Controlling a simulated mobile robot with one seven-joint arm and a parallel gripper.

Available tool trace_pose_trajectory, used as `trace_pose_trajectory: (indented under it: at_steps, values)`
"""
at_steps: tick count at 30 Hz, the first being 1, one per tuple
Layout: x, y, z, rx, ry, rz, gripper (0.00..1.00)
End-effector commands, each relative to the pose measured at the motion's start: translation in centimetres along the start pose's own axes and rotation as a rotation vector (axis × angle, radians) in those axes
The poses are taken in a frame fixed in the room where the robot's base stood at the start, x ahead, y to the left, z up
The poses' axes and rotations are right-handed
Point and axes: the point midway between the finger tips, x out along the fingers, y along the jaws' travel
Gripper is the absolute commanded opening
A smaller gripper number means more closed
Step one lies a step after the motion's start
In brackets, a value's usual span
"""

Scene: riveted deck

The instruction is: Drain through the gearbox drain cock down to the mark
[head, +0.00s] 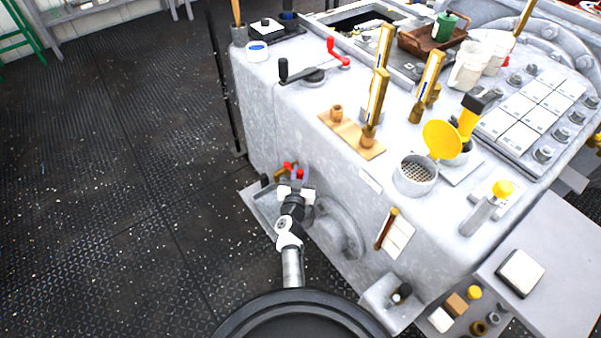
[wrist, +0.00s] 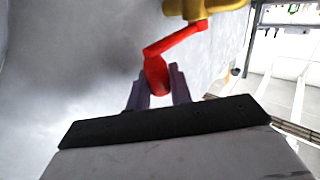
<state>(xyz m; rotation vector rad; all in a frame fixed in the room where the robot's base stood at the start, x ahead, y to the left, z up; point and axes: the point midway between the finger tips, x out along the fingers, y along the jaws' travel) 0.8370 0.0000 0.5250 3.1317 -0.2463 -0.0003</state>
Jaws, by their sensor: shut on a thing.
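The drain cock is a small brass valve with a red lever, low on the front face of the grey gearbox (head: 270,120). Its brass body (wrist: 210,8) shows at the top of the wrist view, and the cranked red lever (wrist: 172,42) comes down from it. My gripper (wrist: 157,88) is shut on the lower end of the lever, with one finger on each side. In the head view my gripper (head: 297,180) reaches the cock, and my wrist hides part of it. Brass-framed upright gauges (head: 376,100) stand on the gearbox top; no mark or level is readable.
A red-handled crank (head: 338,55) and an open yellow-lidded filler (head: 415,175) are on top. A rounded cover (head: 340,230) bulges from the front face right of my arm. A side table (head: 545,260) stands at right. The dark deck (head: 120,190) at left is clear.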

Motion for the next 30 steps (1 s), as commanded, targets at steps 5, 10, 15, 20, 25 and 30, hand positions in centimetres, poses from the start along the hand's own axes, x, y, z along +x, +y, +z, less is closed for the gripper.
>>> trace_pose_trajectory:
  at_steps: [5,10,15,20,25,30]
  values:
    - [-0.1,0.0,0.0,0.000,0.000,0.000,0.00]
    - [-0.3,-0.3,-0.1,0.001,-0.001,0.000,0.00]
    - [-0.8,-0.9,-0.3,-0.001,-0.002,-0.003,0.00]
    - [-1.4,-1.8,-0.3,-0.001,-0.003,-0.004,0.00]
    - [-1.8,-2.7,-0.3,0.000,-0.003,-0.007,0.00]
    - [-2.0,-3.6,-0.2,-0.002,-0.002,-0.010,0.00]
